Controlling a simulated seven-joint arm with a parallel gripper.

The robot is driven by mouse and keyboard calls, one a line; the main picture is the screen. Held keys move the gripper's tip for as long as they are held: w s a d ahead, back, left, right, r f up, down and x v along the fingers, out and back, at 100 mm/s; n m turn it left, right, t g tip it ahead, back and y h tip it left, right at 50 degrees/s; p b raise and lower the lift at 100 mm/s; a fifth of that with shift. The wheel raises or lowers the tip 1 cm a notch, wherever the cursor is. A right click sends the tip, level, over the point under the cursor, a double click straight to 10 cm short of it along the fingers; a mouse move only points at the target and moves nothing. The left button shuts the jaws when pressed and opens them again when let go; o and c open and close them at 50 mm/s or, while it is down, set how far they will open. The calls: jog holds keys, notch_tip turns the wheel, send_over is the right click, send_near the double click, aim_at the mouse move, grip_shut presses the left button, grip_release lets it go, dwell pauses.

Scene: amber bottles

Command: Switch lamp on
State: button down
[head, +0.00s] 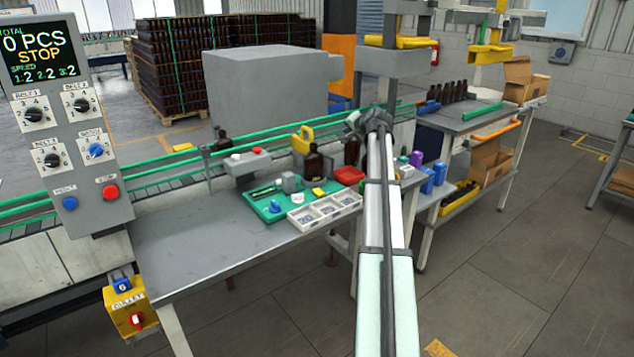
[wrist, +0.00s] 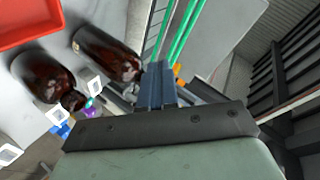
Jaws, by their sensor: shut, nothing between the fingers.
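No lamp is clearly recognisable in either view. A grey control panel (head: 65,125) at the left has a display reading 0 PCS STOP, several rotary knobs, a blue button (head: 70,203) and a red button (head: 111,192). A yellow box (head: 131,306) with a red rotary switch (head: 136,320) sits low by the table leg. My gripper (head: 366,122) is at the far end of my extended arm, above the back of the workbench, far from panel and box. In the wrist view my gripper (wrist: 155,85) is shut and empty, near two amber bottles.
The workbench (head: 185,250) holds a green board (head: 262,206), a white compartment tray (head: 330,208), an amber bottle (head: 314,165) and a red tray (head: 349,175). A conveyor with green rails (head: 60,203) runs behind. The bench's left front is clear.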

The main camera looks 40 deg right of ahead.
jog(key=w+a+r+n+y, duration=0.1)
jog(key=w+a, duration=0.1)
jog(key=a, duration=0.4)
jog(key=w+a+r+n+y, duration=0.1)
jog(key=w+a+y, duration=0.15)
jog(key=a, duration=0.45)
jog(key=r+m+g, duration=0.2)
jog(key=m+g, duration=0.4)
jog(key=g, duration=0.5)
send_over(316, 189)
jog(key=s, duration=0.2)
jog(key=shift+s+d+f+h, duration=0.1)
jog(key=shift+s+f+h, duration=0.05)
jog(key=shift+f+h, duration=0.1)
jog(key=f, duration=0.4)
jog(key=w+f, duration=0.1)
jog(key=f, duration=0.4)
jog(key=w+f, duration=0.1)
jog(key=f, duration=0.3)
jog(key=shift+f, duration=0.4)
